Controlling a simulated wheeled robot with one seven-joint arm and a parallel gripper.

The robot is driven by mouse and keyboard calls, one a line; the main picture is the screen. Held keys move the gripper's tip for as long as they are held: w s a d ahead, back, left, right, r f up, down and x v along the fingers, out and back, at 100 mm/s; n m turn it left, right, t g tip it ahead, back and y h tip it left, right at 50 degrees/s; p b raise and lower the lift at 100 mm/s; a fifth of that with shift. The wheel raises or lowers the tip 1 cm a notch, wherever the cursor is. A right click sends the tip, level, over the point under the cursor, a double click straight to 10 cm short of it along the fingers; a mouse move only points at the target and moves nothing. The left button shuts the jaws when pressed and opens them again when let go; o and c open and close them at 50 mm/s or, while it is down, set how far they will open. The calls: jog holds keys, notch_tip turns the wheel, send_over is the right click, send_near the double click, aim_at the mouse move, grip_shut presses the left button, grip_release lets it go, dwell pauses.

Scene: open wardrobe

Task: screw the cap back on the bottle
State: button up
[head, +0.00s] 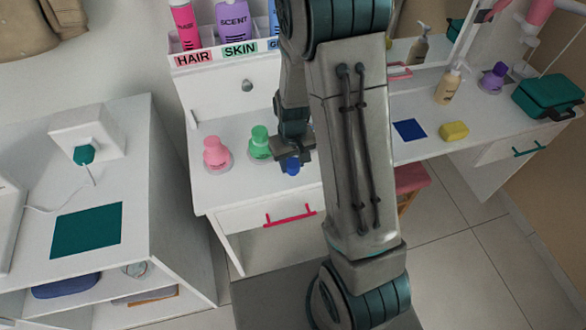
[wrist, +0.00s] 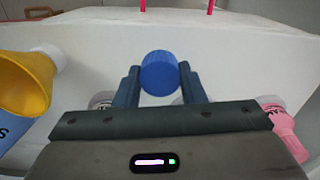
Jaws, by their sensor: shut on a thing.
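My gripper (head: 291,158) is shut on a blue cap (wrist: 160,73), which sits between its two fingertips in the wrist view. The cap also shows as a small blue patch under the gripper in the head view (head: 292,165). It is above or at the white top; I cannot tell whether it touches anything below. No uncapped bottle can be made out. A green bottle (head: 260,143) and a pink bottle (head: 216,154) stand left of the gripper. At the left of the wrist view is a yellow flared thing (wrist: 25,85); my arm hides that area in the head view.
The white top (head: 225,190) has a drawer with a red handle (head: 290,215). A rack (head: 210,58) labelled HAIR and SKIN stands behind.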

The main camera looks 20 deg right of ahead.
jog(key=shift+r+p, duration=0.9)
jog(key=shift+r, duration=0.55)
